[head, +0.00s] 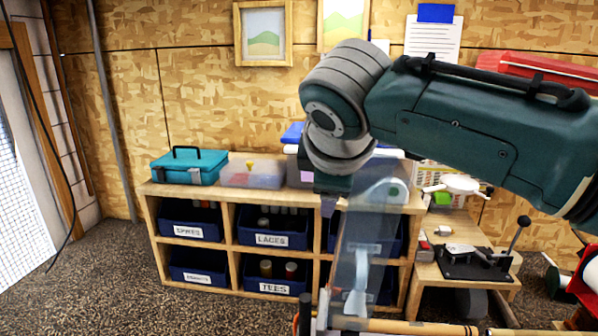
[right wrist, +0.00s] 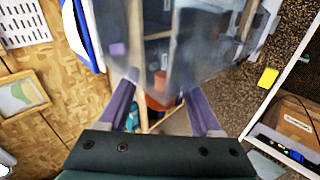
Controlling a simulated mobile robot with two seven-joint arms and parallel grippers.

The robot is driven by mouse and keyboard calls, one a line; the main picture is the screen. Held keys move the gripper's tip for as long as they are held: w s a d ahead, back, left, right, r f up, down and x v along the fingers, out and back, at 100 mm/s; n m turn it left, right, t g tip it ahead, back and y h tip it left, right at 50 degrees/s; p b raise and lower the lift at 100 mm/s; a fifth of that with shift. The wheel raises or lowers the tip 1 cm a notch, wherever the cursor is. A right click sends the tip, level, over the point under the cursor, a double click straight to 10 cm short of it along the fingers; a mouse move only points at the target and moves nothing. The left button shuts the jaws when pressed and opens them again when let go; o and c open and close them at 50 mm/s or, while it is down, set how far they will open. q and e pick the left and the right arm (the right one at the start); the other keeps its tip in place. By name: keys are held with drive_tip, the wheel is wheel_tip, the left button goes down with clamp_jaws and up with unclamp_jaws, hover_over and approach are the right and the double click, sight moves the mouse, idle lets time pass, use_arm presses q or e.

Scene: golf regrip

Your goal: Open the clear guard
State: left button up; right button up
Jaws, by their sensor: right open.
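The clear guard (head: 352,262) is a see-through upright panel at the lower middle of the head view, with a rounded top. In the right wrist view the clear guard (right wrist: 205,45) fills the area beyond the fingers. My right gripper (head: 329,205) points down at the guard's upper left side. In the right wrist view its purple fingers (right wrist: 162,88) are apart, with no object visibly clamped between them. I cannot tell whether a finger touches the guard. My left gripper is not in view.
A wooden cubby shelf (head: 230,252) with labelled blue bins stands behind the guard. A teal toolbox (head: 188,168) and a clear box (head: 252,174) sit on top. A small bench (head: 424,272) with a black tool stands to the right. A tan rod (head: 405,327) crosses the bottom.

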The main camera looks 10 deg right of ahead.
drive_tip(key=b+v, duration=0.2)
drive_tip(key=v, duration=0.7)
drive_tip(key=shift+b, duration=0.4)
drive_tip(key=shift+d, duration=0.1)
